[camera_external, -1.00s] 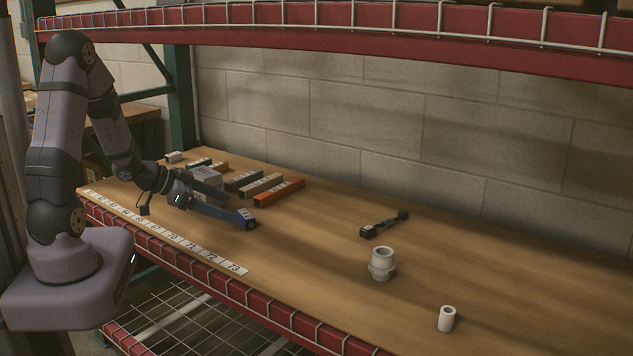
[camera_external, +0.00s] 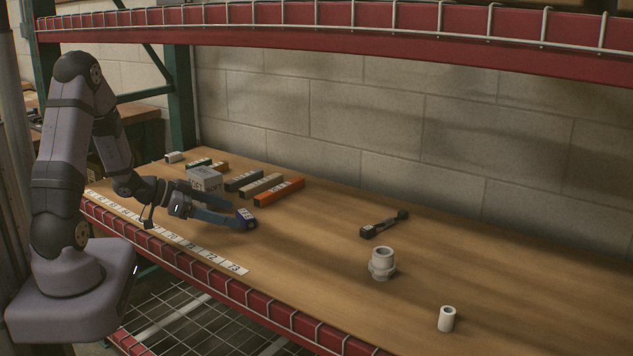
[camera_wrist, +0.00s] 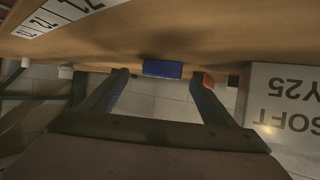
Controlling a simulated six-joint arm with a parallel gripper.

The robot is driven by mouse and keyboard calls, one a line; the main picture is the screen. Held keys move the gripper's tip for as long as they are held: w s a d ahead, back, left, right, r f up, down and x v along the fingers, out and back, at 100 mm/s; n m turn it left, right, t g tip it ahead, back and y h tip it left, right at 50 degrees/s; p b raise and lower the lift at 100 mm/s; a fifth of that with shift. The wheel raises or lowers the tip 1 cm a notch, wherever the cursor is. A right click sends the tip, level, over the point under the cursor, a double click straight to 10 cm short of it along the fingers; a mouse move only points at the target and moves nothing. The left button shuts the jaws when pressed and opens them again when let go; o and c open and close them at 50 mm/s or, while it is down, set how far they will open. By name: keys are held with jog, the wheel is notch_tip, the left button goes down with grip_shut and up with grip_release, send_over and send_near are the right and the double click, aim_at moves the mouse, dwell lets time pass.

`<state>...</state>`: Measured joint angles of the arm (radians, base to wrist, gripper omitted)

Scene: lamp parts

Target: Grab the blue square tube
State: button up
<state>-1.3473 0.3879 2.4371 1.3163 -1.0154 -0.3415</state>
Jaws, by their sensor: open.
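The blue square tube (camera_external: 246,219) is a short blue piece with a pale label on top, lying on the wooden table. In the wrist view its blue face (camera_wrist: 163,69) shows in the gap between the two fingertips. My gripper (camera_external: 236,215) is low over the table with its fingers reaching right, to the tube. The fingers are apart, one on each side in the wrist view (camera_wrist: 160,77), with a gap on both sides of the tube. I cannot tell how far the tips reach along it.
A grey box (camera_external: 205,180) marked "SOFT" stands just behind my gripper. Orange (camera_external: 279,191), tan (camera_external: 262,187) and dark (camera_external: 244,181) tubes lie behind the blue one. A black part (camera_external: 384,225) and white fittings (camera_external: 382,263) lie to the right. A numbered strip (camera_external: 200,254) runs along the front edge.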

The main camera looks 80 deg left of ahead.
aim_at(239, 215)
jog(key=shift+a+b+x, duration=0.1)
jog(key=shift+b+x, duration=0.1)
jog(key=shift+x, duration=0.9)
jog(key=shift+a+b+x, duration=0.15)
jog(key=shift+x, duration=0.95)
jog(key=shift+s+f, duration=0.15)
jog(key=shift+c, duration=0.6)
jog(key=c, duration=1)
jog(key=shift+r, duration=0.2)
notch_tip(239, 215, up, 10)
jog(key=p, duration=0.3)
